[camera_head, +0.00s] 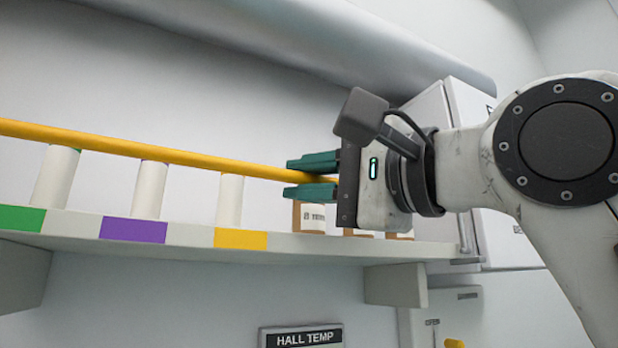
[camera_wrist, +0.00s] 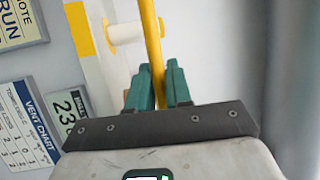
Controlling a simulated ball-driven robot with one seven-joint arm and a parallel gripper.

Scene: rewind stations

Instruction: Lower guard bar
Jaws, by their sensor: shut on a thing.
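The guard bar (camera_head: 120,145) is a long yellow rod. In the head view it runs from the left edge to my gripper, sloping slightly down to the right, level with the tops of the white cylinders on a shelf. My gripper (camera_head: 313,178) has green fingers, one above and one below the bar near its right end, and is shut on it. In the wrist view the bar (camera_wrist: 151,40) passes between the two green fingertips of my gripper (camera_wrist: 160,85).
White cylinders (camera_head: 149,190) stand on the shelf (camera_head: 185,233), whose front edge has green, purple and yellow patches. Small brown-and-white labelled items (camera_head: 311,217) stand just below my gripper. White cabinets (camera_head: 490,170) are behind at right. A HALL TEMP sign (camera_head: 300,337) hangs below.

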